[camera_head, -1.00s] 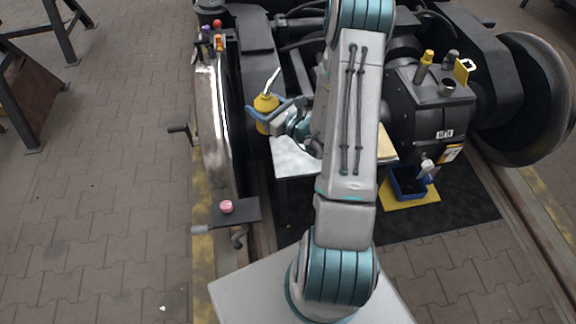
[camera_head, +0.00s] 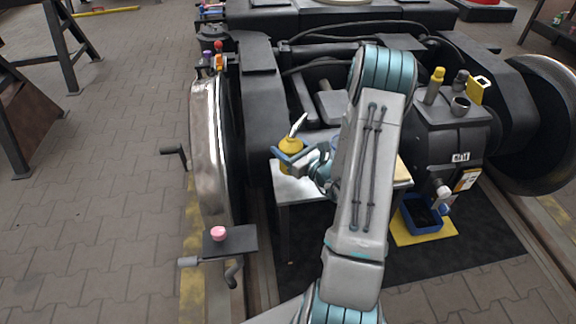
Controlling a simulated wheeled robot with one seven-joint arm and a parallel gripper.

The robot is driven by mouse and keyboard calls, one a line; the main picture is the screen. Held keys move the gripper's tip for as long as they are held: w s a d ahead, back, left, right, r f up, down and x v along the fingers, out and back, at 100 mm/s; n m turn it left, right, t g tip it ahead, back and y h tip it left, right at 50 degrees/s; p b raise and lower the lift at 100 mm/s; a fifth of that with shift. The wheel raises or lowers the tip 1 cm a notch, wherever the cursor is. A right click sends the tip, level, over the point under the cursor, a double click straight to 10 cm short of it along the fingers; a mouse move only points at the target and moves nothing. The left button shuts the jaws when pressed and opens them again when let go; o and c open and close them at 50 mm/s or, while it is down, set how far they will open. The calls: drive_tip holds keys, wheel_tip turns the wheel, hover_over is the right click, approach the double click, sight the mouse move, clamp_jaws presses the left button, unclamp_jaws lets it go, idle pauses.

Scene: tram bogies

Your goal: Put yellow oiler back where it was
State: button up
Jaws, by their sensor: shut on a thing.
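The yellow oiler (camera_head: 291,147) with its pale slanted spout is upright between the blue fingers of my gripper (camera_head: 290,158). My gripper is shut on it, at the left end of a small metal-topped table (camera_head: 287,190). The oiler appears over or beside the table's left rear corner. I cannot tell whether its base touches the tabletop. My arm covers the middle of the table.
A polished wheel (camera_head: 208,150) with a crank handle stands left of the table. A bracket (camera_head: 225,243) with a pink knob is in front of it. A black gearbox (camera_head: 455,135) and a blue bin (camera_head: 420,215) are to the right. Open paving lies left.

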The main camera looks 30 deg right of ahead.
drive_tip(key=shift+f+b, duration=0.7)
drive_tip(key=shift+f, duration=1.55)
drive_tip(key=shift+f, duration=0.15)
drive_tip(key=o, duration=1.3)
